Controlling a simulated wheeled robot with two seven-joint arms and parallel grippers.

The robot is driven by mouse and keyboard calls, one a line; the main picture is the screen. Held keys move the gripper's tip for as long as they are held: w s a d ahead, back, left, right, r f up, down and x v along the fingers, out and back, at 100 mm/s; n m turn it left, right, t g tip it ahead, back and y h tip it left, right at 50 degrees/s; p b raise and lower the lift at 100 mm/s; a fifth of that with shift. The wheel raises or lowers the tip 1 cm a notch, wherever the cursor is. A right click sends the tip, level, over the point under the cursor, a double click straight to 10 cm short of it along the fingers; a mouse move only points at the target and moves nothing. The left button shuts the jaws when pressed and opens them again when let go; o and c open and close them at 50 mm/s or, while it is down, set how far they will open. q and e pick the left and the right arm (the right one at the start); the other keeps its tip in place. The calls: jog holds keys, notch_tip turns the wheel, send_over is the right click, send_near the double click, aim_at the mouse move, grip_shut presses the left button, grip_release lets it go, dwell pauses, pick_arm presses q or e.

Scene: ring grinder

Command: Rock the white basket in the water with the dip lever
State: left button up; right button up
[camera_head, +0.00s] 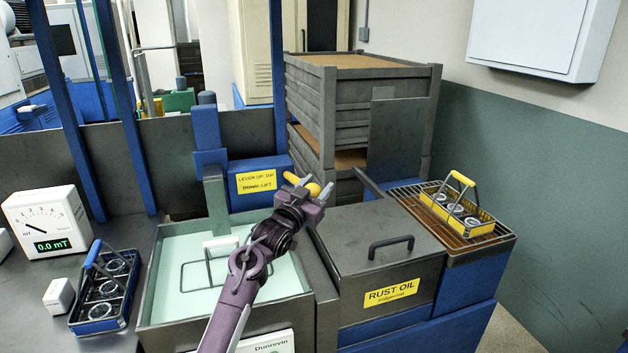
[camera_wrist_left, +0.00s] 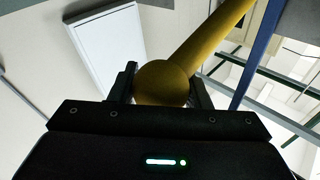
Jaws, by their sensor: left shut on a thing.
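My left gripper (camera_head: 308,188) is shut on the yellow dip lever (camera_head: 314,188), in front of the blue post with the yellow label. In the left wrist view the lever's round yellow knob (camera_wrist_left: 162,83) sits between the two dark fingers, and its shaft runs to the upper right. The white basket (camera_head: 221,243) is in the pale green water of the tank (camera_head: 180,228); its white handle and dark wire frame show, and my left arm hides part of it. My right gripper is not in view.
A blue-handled basket (camera_head: 104,290) with rings stands left of the tank beside a gauge (camera_head: 47,222). Right of the tank are the lidded rust oil box (camera_head: 375,240) and a yellow-handled basket (camera_head: 458,208) on a rack. Grey crates (camera_head: 345,90) stand behind.

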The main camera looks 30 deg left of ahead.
pick_arm(q)
jog(key=shift+f, duration=0.25)
jog(key=o, duration=1.4)
jog(key=shift+r, duration=0.1)
jog(key=shift+c, duration=0.2)
jog(key=shift+s, duration=0.1)
jog(key=shift+s+f, duration=0.2)
jog(key=shift+s, duration=0.05)
jog(key=s+f+b, duration=0.1)
jog(key=s, duration=0.6)
jog(key=shift+d+b, duration=0.15)
jog(key=shift+b, duration=0.25)
